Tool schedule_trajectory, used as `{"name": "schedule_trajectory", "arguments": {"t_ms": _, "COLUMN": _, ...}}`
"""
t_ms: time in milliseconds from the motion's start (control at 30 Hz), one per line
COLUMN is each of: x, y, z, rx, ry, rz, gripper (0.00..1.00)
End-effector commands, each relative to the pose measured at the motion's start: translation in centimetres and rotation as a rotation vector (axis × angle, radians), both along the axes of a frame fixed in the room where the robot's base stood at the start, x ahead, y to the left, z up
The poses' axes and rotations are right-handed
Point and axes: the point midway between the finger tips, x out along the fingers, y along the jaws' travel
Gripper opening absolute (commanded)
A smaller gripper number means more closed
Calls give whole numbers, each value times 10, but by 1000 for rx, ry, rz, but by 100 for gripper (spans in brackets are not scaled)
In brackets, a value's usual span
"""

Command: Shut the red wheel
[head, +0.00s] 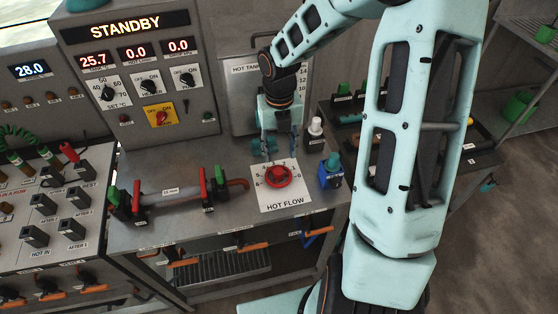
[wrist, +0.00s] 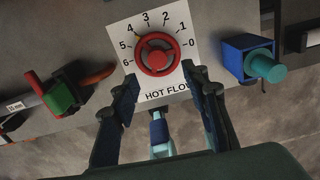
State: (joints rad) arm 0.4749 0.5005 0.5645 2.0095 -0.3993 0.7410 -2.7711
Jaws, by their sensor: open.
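The red wheel (head: 278,176) sits on a white HOT FLOW plate (head: 283,203) on the grey bench, with a scale from 0 to 6. In the wrist view the wheel (wrist: 157,54) shows whole, with a round rim and a central hub. My gripper (head: 280,148) is open and empty, pointing down, just beyond the wheel in the head view. In the wrist view my gripper's fingers (wrist: 161,82) are spread at the wheel's lower edge, toward the HOT FLOW lettering, and apart from the rim.
A blue block with a teal knob (head: 330,172) stands right of the plate. A white-capped dark bottle (head: 315,133) stands behind it. Left of the plate, a grey tube (head: 170,193) lies between red and green clamps. A STANDBY panel (head: 135,75) rises behind the bench.

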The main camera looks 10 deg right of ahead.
Motion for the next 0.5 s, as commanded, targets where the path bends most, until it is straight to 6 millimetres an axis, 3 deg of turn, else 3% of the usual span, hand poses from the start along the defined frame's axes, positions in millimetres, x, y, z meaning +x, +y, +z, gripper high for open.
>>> {"name": "schedule_trajectory", "arguments": {"t_ms": 233, "x": 1, "y": 5, "z": -11, "rx": 7, "ry": 1, "rz": 41, "gripper": 42}}
{"name": "schedule_trajectory", "arguments": {"t_ms": 500, "x": 0, "y": 5, "z": -47, "rx": 7, "ry": 3, "rz": 38, "gripper": 42}}
